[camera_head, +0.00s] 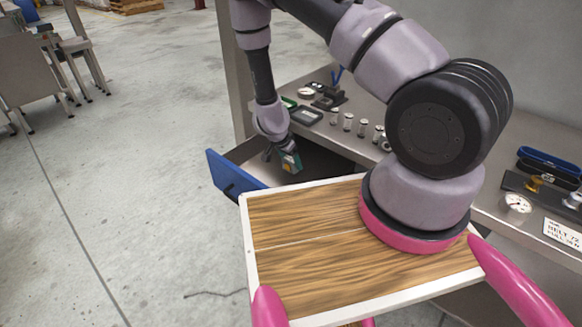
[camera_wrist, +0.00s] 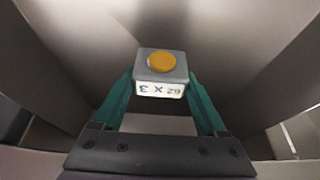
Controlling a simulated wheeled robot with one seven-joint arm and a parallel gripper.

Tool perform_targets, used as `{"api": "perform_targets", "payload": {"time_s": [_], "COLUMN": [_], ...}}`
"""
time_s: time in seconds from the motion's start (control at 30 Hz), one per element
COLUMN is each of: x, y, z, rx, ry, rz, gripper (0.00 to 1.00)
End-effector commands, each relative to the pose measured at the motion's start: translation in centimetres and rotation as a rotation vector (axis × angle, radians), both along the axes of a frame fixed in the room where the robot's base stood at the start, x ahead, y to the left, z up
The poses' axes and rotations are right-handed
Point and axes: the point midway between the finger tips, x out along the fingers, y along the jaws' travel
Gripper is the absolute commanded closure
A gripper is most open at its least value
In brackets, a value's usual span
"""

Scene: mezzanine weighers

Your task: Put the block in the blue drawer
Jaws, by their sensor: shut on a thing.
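The block (camera_wrist: 160,72) is grey with an orange round top and a white label on one side. My gripper (camera_wrist: 160,90) is shut on it, with a teal finger on each side. In the head view my gripper (camera_head: 290,160) is at the opening of the pulled-out blue drawer, which has a blue front (camera_head: 230,175). The wrist view shows grey metal walls around the block. I cannot tell whether the block touches the drawer floor. The block is mostly hidden by my gripper in the head view.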

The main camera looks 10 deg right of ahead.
Motion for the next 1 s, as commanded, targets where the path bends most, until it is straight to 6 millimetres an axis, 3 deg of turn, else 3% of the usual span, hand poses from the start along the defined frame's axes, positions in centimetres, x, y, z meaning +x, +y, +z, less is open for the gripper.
{"api": "perform_targets", "payload": {"time_s": [0.2, 0.53, 0.57, 0.6, 0.87, 1.0], "x": [0.0, 0.0, 0.0, 0.0, 0.0, -0.1], "y": [-0.1, 0.0, 0.0, 0.0, 0.0, 0.3], "z": [-2.9, -3.1, -3.1, -3.1, -3.0, -2.1], "rx": [0.001, -0.001, 0.0, 0.0, 0.0, 0.001], "ry": [0.001, 0.001, 0.001, 0.001, 0.001, -0.001], "rz": [-0.002, 0.0, 0.0, 0.0, -0.001, 0.002], "gripper": [1.0, 1.0, 0.18, 0.02, 0.0, 0.0]}}
